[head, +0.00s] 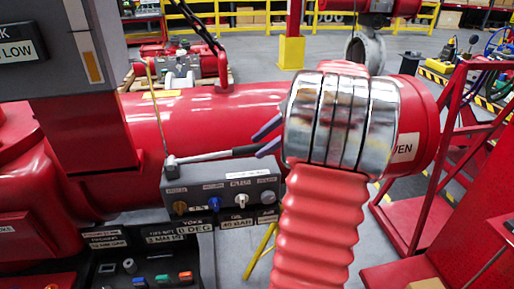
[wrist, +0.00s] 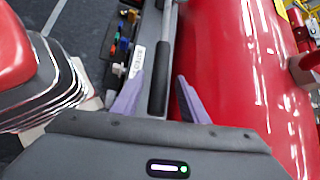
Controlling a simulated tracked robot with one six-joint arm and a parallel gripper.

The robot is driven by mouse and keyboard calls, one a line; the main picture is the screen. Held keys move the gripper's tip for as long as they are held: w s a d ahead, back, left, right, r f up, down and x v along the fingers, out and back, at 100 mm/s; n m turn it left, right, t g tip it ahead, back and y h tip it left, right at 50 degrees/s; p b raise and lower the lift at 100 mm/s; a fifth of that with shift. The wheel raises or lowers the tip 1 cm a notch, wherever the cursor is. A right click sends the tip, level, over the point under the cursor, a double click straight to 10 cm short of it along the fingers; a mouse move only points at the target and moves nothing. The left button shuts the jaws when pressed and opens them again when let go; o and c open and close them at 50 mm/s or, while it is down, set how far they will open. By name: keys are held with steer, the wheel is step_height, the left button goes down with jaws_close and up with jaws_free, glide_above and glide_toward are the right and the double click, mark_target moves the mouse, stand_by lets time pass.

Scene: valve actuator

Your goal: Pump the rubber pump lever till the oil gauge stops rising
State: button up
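The pump lever (head: 205,156) is a thin metal rod with a black rubber grip, lying nearly level above a grey control box (head: 222,190). In the wrist view its black grip (wrist: 159,78) runs between my two purple fingers. My gripper (head: 268,138) is open at the grip's free end, with a gap visible on both sides in the wrist view (wrist: 160,98). A small label on the box (head: 237,223) seems to read OIL, 40 BAR. A grey panel at upper left has a slot with an orange bar (head: 92,67); I cannot tell if it is the gauge.
A big red cylinder (head: 140,125) lies right behind the lever. Knobs (head: 180,208) line the box front. A lower panel with coloured switches (head: 163,279) is at bottom left. A red stair frame (head: 440,170) stands right. My red arm fills the middle right.

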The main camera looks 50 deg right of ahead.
steer(key=v, duration=1.1)
steer(key=shift+f, duration=0.1)
